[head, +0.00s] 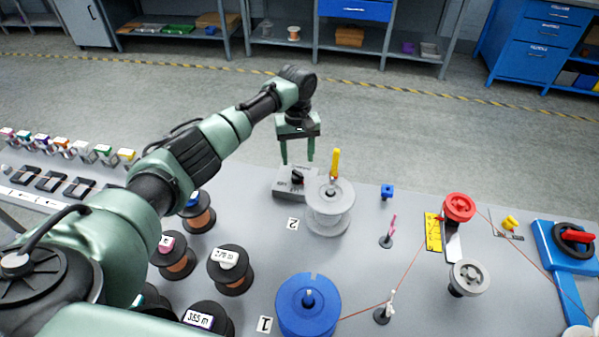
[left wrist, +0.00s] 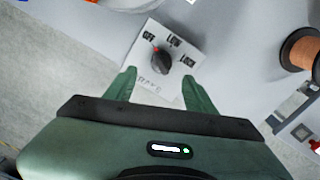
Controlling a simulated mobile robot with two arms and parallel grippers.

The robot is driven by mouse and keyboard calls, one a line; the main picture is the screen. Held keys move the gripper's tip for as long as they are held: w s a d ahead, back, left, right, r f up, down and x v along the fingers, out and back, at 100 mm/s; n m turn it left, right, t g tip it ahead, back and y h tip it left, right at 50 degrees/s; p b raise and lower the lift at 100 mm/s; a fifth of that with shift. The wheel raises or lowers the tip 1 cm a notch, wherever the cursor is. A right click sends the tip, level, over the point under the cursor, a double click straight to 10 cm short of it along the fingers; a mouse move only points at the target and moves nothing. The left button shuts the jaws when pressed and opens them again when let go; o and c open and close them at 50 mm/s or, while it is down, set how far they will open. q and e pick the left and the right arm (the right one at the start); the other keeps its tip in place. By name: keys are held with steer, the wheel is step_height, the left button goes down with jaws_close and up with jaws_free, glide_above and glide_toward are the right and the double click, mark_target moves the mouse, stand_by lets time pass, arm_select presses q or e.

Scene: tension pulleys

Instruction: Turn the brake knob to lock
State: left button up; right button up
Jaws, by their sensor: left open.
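The red mark on the knob points toward OFF. My left gripper (head: 297,162) is open and points down above the box. In the left wrist view its two green fingers (left wrist: 159,77) stand apart on either side of the knob's near end, with nothing held. Contact with the knob cannot be told. My right gripper is out of view.
The pale grey spool (head: 330,222) and a yellow upright piece (head: 335,163) stand just right of the box. A blue spool (head: 308,309) and several copper wire spools (head: 230,270) stand nearer. Pulleys, including a red one (head: 459,206), stand to the right with a thin wire.

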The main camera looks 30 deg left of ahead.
mark_target(297, 172)
arm_select(q)
step_height(297, 172, down, 7)
steer(key=shift+s+r, duration=0.15)
jaws_close()
